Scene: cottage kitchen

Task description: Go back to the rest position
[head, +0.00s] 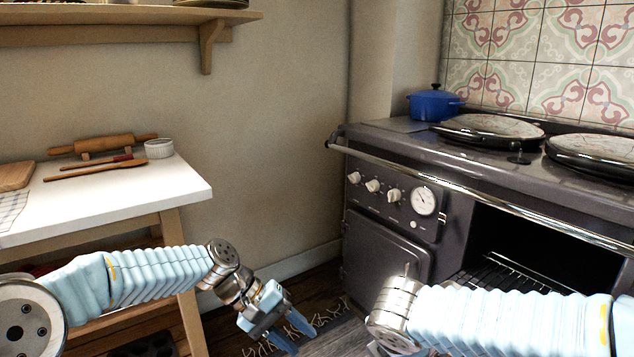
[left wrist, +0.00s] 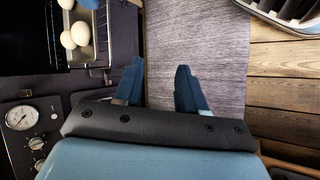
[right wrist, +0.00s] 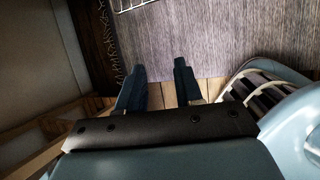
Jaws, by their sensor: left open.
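My right arm (head: 490,318) reaches in from the right in front of the open oven. My right gripper is mostly cut off at the bottom of the head view. In the right wrist view (right wrist: 158,75) its fingers are apart over rug and wooden floor, with nothing between them.
The dark range (head: 385,245) stands ahead, its oven open with a rack (head: 510,275). Several eggs (left wrist: 75,35) sit in a metal tray by the oven. A white-topped table (head: 120,200) stands left, with a rolling pin (head: 105,143). A blue pot (head: 434,104) is on the range.

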